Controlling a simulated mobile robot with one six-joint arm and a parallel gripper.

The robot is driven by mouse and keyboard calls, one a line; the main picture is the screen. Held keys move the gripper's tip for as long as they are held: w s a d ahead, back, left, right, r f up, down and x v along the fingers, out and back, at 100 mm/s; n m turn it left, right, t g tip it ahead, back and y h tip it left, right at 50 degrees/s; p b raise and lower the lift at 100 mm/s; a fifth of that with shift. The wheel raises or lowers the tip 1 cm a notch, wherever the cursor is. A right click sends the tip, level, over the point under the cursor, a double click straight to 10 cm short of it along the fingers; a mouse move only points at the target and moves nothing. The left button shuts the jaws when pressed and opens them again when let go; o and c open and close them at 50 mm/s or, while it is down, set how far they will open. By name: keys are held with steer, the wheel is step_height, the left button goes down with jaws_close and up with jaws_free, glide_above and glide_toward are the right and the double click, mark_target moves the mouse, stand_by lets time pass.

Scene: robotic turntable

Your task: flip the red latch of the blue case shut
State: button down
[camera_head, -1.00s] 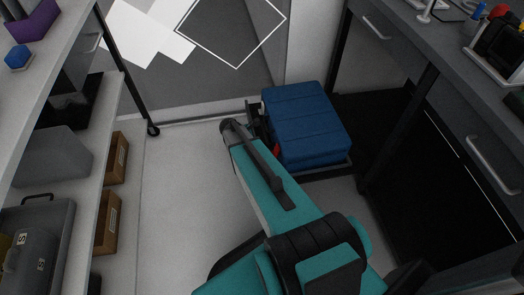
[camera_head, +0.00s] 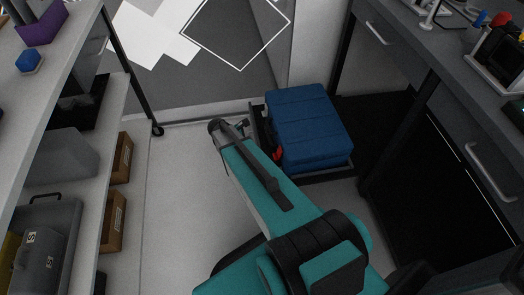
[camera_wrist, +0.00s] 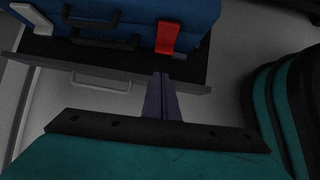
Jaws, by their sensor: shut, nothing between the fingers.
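The blue case (camera_head: 308,125) stands on a low dark base on the floor, at the back between the two work areas. In the wrist view its front side (camera_wrist: 187,15) runs along the top, with a dark handle to the left. The red latch (camera_wrist: 167,37) hangs on that side, right of the handle; in the head view only a bit of red (camera_head: 278,153) shows beside my arm. My gripper (camera_wrist: 159,76) is shut and empty. Its tips show just below the latch in the picture; I cannot tell whether they touch it.
The dark base (camera_wrist: 190,73) has an edge below the case, with a pale handle on its front. A shelf unit (camera_head: 118,95) stands at left and a dark bench (camera_head: 400,50) at right. Pale floor (camera_head: 180,190) is clear left of my arm.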

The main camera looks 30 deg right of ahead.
steer(key=p+v, duration=0.1)
steer(key=v, duration=0.6)
steer(key=shift+a+r, duration=0.1)
stand_by(0.4)
steer(key=s+a+m+g+y+p, duration=0.1)
steer(key=s+a+m+p, duration=0.3)
steer(key=s, duration=0.5)
steer(key=s+a+m+g+y+p, duration=0.1)
steer(key=s+a+m+y+p, duration=0.2)
steer(key=s+a+m+p, duration=0.2)
steer(key=s+a+m+g+y+p, duration=0.1)
steer(key=s+a+m+p, duration=0.3)
steer(key=s, duration=1)
steer(key=shift+s+a+r+m+y+p, duration=0.3)
steer(key=shift+a+y+p, duration=0.5)
steer(key=shift+a+p, duration=1.25)
